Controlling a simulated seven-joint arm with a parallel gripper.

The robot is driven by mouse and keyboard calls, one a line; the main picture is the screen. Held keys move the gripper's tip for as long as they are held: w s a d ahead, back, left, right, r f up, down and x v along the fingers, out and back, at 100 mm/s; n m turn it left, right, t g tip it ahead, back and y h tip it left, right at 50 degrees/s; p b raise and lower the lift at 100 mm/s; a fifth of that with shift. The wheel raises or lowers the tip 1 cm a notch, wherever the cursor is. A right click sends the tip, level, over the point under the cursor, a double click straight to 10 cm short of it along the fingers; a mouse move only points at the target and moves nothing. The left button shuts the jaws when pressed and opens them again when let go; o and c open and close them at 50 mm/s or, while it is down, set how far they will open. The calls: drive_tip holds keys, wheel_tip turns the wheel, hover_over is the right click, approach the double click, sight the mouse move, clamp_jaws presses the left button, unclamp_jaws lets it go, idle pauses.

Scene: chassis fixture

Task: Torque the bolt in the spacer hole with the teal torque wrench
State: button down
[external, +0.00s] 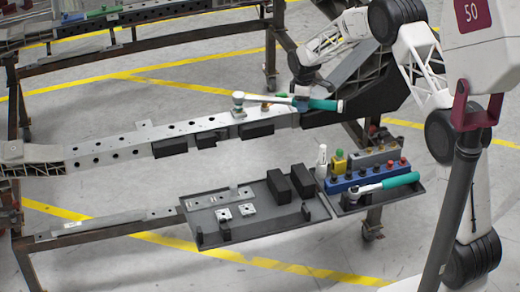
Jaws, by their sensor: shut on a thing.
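A teal-handled torque wrench (325,104) lies roughly level above the long grey chassis rail (180,131). My gripper (301,101) is shut on the wrench's shaft near the handle. The wrench head (238,97) points left, over a small block on the rail that looks like the spacer (239,113). The bolt and the spacer hole are hidden under the head, and I cannot tell whether the head is seated on the bolt. A second teal-handled wrench (400,180) lies in the right-hand tool tray.
The tool tray (352,207) also holds a blue rack (345,183) of sockets, a white bottle (322,160) and a yellow item (339,164). A parts tray (270,224) beside it holds dark blocks (302,182) and small plates (223,214). Another fixture (130,30) stands behind.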

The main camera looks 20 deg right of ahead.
drive_tip(key=shift+s+a+r+m, duration=0.1)
drive_tip(key=shift+s+a+m, duration=0.4)
drive_tip(key=shift+s, duration=0.25)
drive_tip(key=shift+s+a+m, duration=0.4)
drive_tip(key=shift+s+a, duration=0.15)
drive_tip(key=shift+s, duration=0.15)
idle(1.5)
drive_tip(key=shift+d+r, duration=0.1)
drive_tip(key=shift+r, duration=1.1)
idle(1.3)
drive_tip(key=shift+r, duration=2.25)
